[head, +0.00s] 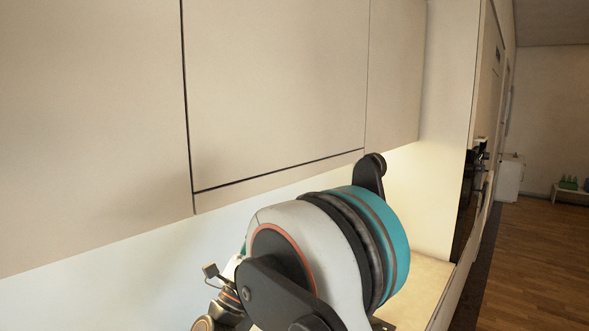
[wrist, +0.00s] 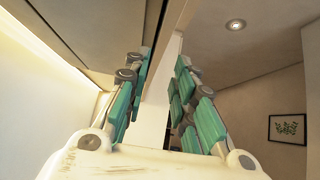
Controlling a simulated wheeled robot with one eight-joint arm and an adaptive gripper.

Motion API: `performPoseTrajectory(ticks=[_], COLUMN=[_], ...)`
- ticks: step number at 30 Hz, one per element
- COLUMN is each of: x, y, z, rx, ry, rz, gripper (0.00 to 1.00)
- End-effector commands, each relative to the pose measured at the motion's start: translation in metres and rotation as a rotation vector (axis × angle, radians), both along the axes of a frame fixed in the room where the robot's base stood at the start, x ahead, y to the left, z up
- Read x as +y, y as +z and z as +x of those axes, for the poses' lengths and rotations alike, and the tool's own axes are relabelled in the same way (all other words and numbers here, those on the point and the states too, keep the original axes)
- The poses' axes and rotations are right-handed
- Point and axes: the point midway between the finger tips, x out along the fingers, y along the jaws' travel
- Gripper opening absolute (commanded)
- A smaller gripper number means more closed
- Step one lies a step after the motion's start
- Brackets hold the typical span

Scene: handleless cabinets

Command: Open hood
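The hood front (head: 275,90) is a flat beige panel among the upper cabinets in the head view. It has no handle, and a dark gap runs down its left side and along its bottom. A narrow strip lies below that gap. My gripper (wrist: 162,78) shows in the wrist view with its two teal-padded fingers apart and nothing held between them. The left finger is near the underside of the upper cabinets (wrist: 100,30); I cannot tell if it touches.
The counter (head: 428,280) runs below the cabinets, partly hidden by my arm. A tall cabinet (head: 455,100) stands to the right. Open wooden floor (head: 540,260) lies at the right. A ceiling light (wrist: 235,25) and framed picture (wrist: 288,129) show in the wrist view.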

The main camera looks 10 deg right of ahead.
Motion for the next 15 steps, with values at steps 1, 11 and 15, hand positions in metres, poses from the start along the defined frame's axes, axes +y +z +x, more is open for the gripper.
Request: performPoseTrajectory(ticks=[1,11,15], x=[-0.002,-0.031,-0.047], y=[0.0,0.034,0.053], z=[0.0,0.019,0.03], rx=[-0.007,-0.01,-0.01], ry=[-0.001,-0.006,-0.004], rz=[0.009,0.012,0.011], gripper=[0.24,0.24,0.24])
